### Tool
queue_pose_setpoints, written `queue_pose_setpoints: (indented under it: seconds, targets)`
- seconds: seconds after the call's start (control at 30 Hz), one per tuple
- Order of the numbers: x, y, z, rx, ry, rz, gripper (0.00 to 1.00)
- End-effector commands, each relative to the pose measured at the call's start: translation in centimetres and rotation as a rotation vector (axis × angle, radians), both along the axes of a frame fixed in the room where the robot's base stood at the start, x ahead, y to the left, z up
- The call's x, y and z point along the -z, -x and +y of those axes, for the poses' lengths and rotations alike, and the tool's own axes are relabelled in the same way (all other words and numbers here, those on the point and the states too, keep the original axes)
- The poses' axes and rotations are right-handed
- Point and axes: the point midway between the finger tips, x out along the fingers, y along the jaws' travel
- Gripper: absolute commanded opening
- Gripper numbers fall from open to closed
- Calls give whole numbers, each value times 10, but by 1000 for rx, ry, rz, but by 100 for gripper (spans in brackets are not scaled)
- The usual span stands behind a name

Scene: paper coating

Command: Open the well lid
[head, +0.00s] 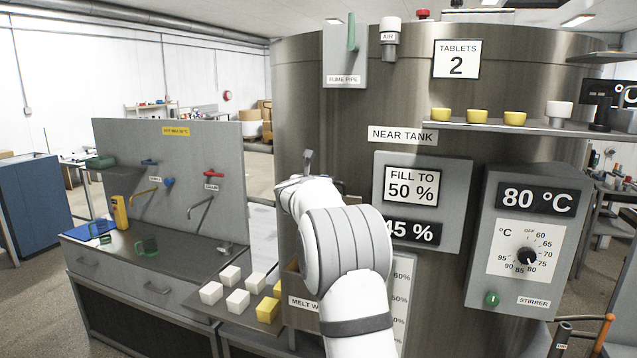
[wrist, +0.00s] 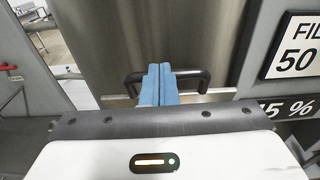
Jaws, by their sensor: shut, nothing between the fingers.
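My gripper (wrist: 159,72) is shut and empty. In the wrist view its two blue fingers are pressed together in front of the middle of a dark bar handle (wrist: 192,77), which shows on both sides of them. I cannot tell whether the fingers touch the bar. The handle seems to belong to the well lid, most of which is hidden behind my gripper. In the head view my arm covers the fingers and most of the melt well, whose partly hidden label (head: 303,303) shows left of the arm. I cannot tell how far the lid is open.
The steel tank (head: 460,85) stands close behind, with a level panel (head: 423,165) and a heater control box (head: 525,245) to the right. White blocks (head: 237,301) and yellow blocks (head: 267,310) lie on a shelf left of the well. A bench (head: 150,255) stands further left.

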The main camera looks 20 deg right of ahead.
Motion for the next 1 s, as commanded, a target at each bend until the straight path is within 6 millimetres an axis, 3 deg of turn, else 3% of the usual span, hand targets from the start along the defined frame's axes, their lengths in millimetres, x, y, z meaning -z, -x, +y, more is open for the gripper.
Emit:
queue_pose_setpoints:
  seconds: [0.27, 0.5, 0.73, 1.0]
  targets:
    - [1, 5, -4, 10, 0, 0, 0]
    - [5, 24, 26, 5, 1, -2, 0]
    - [-38, 53, 54, 4, -1, -5, 0]
    - [-62, 72, 72, 6, 0, -2, 0]
